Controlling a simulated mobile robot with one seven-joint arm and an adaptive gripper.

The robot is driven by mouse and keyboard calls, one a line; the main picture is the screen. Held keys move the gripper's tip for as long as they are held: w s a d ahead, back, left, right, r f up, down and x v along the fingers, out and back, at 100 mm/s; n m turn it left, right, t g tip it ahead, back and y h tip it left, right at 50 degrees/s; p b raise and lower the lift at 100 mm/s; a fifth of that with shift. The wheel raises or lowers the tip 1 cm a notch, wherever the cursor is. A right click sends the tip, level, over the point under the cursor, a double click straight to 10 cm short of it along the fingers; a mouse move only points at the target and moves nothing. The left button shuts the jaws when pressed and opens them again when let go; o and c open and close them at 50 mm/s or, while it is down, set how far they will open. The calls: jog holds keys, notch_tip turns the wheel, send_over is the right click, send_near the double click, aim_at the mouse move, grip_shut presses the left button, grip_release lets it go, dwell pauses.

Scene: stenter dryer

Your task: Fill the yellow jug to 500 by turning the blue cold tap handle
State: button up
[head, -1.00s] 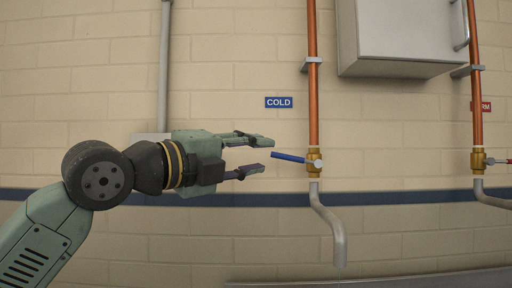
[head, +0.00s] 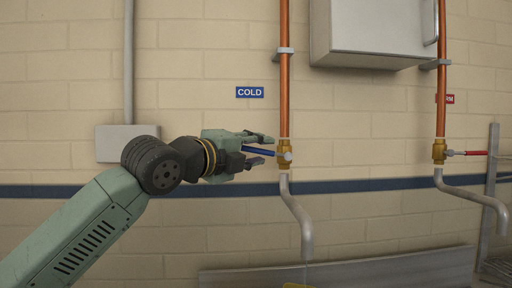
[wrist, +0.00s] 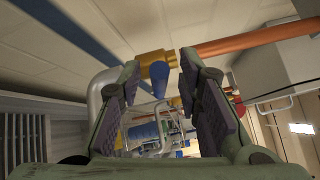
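The blue cold tap handle (head: 258,151) sticks out to the left from the brass cold valve (head: 284,155), nearly level with its free end slightly raised. My gripper (head: 270,146) is open around the handle, one finger above and one below. In the wrist view the handle (wrist: 160,76) lies between the two spread fingers, with space on both sides. The grey cold spout (head: 301,222) curves down from the valve. A sliver of yellow (head: 295,286) at the bottom edge is probably the yellow jug; its level marks are out of view. I cannot tell if water flows.
A blue COLD sign (head: 250,92) is on the wall above the handle. To the right are a warm pipe with a red handle (head: 474,153) and a grey wall cabinet (head: 370,35). A metal trough edge (head: 350,266) runs below the spout.

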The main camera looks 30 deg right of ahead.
jog(key=shift+c, duration=0.6)
grip_shut()
dwell(0.3)
